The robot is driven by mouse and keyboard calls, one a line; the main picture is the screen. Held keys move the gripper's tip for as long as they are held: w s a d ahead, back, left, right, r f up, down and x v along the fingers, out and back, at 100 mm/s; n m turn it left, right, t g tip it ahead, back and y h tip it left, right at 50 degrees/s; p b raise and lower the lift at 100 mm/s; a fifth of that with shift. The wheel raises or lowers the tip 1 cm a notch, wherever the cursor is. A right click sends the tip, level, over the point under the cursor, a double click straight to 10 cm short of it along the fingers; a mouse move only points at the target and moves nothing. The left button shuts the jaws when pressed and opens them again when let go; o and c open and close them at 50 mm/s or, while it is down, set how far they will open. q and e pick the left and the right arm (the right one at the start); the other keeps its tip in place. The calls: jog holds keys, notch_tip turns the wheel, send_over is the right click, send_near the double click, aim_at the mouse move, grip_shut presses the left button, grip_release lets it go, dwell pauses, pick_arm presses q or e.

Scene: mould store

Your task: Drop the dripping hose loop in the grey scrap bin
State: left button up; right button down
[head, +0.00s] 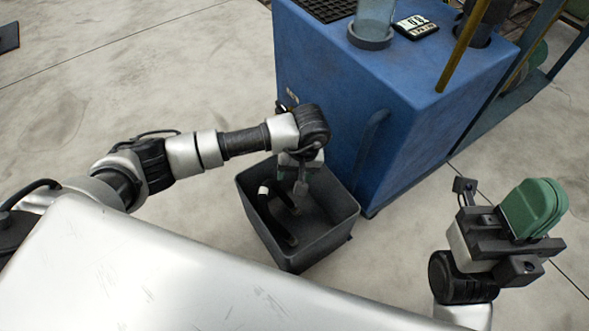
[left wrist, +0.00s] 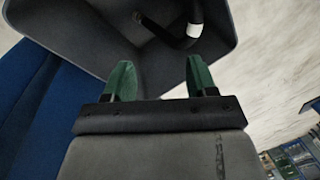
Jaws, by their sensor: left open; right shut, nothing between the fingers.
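The grey scrap bin (head: 325,245) stands on the floor against the blue cabinet, and its wall also shows in the left wrist view (left wrist: 85,25). The black hose loop (head: 270,215), with a white end, lies inside the bin; part of it shows at the top of the left wrist view (left wrist: 160,30). My left gripper (head: 301,186) is over the bin's opening. Its green fingers stand apart in the left wrist view (left wrist: 161,78), with nothing between them, clear of the hose. My right gripper (head: 538,207) is shut and empty at the right. Drips cannot be made out.
The blue cabinet (head: 400,90) rises right behind the bin.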

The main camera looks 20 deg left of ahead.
pick_arm(q)
notch_tip(320, 180, up, 11)
jog(key=d+p, duration=0.2)
jog(key=p, duration=0.1)
jog(key=shift+w+f+p, duration=0.15)
jog(key=shift+w+p, duration=0.2)
jog(key=shift+p, duration=0.05)
dwell(0.6)
